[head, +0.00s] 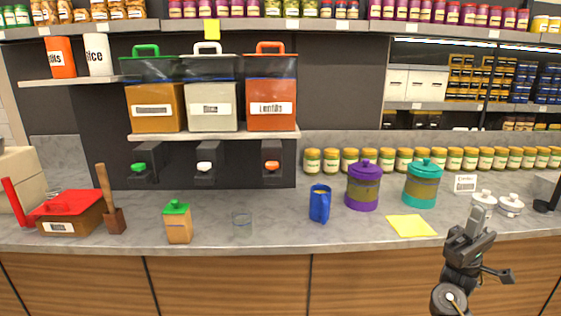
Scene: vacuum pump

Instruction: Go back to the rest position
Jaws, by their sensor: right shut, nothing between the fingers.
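My right gripper (475,220) is at the lower right of the head view, raised in front of the counter's front edge. Its fingers are together and hold nothing. It stands apart from the items on the counter, though it overlaps the counter edge in the picture. My left gripper is not in the head view. The grey counter (280,235) runs across the whole width.
Dispensers (212,105) hang behind.

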